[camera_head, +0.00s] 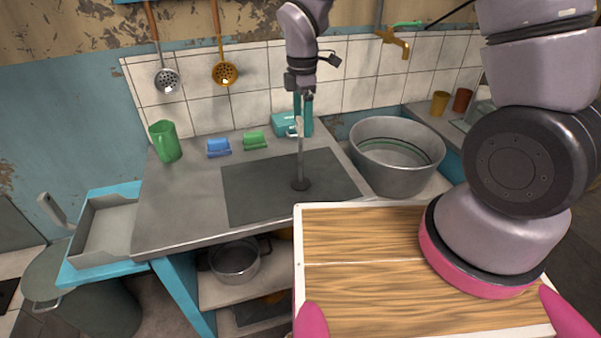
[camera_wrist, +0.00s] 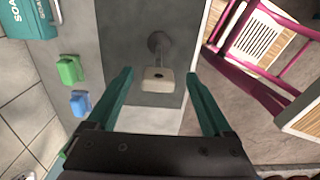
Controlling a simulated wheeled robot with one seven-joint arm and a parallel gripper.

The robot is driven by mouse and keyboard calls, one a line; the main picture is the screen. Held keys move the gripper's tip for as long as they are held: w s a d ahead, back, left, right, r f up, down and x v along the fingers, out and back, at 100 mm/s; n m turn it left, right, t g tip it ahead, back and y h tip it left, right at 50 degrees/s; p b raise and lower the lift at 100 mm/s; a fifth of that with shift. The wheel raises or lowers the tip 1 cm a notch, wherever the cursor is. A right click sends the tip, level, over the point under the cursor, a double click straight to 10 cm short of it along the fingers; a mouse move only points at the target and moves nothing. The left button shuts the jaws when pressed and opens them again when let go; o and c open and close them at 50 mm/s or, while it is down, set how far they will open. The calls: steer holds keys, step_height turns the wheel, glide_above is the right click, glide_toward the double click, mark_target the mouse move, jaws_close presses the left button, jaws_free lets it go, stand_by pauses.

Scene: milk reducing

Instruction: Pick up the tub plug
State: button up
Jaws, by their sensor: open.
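The tub plug has a dark round base (camera_head: 300,184) on the dark grey panel of the counter. A thin upright link rises from it to a pale block-like handle (camera_head: 299,126). In the wrist view the handle (camera_wrist: 158,80) appears between my two teal fingertips, with the round base (camera_wrist: 159,41) beyond it. My gripper (camera_head: 303,115) is open, pointing down over the counter, with its fingers at the height of the handle. It also shows in the wrist view (camera_wrist: 159,76), with a gap on both sides of the handle. I cannot tell whether the handle is fully between the fingers in depth.
A blue sponge (camera_head: 218,148), a green sponge (camera_head: 255,141) and a teal soap box (camera_head: 284,124) stand behind the panel. A large metal basin (camera_head: 397,158) stands close on the right. The panel's front is clear.

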glide_above(300, 155)
step_height(300, 155, down, 6)
steer(key=shift+w+d, duration=0.1)
steer(key=shift+w, duration=0.2)
steer(key=shift+r, duration=0.1)
jaws_close()
stand_by(1.2)
